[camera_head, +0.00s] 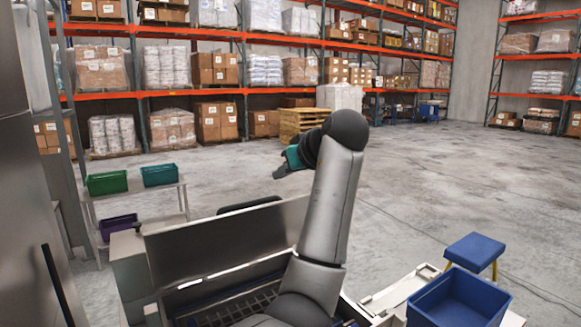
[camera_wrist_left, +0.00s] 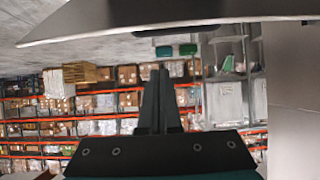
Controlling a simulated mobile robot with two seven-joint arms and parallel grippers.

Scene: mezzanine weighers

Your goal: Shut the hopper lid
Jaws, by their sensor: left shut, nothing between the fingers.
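The hopper lid (camera_head: 225,243) is a grey metal panel standing open, raised upright at the back of the hopper. A dark grid (camera_head: 245,305) shows in the hopper opening in front of it. My left arm rises in front of the lid's right end and hides part of it. My left gripper (camera_head: 280,173) is above the lid's upper right edge, apart from it, pointing left. In the left wrist view its two fingers (camera_wrist_left: 155,95) are together and empty. A grey panel edge, likely the lid (camera_wrist_left: 190,17), crosses the top of that view. My right gripper is not visible.
A blue bin (camera_head: 458,300) is at the lower right, near a blue stool (camera_head: 474,250). A small rack with green bins (camera_head: 107,182) and a purple bin (camera_head: 118,228) stands at left. Tall pallet racking lines the back. The floor between is clear.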

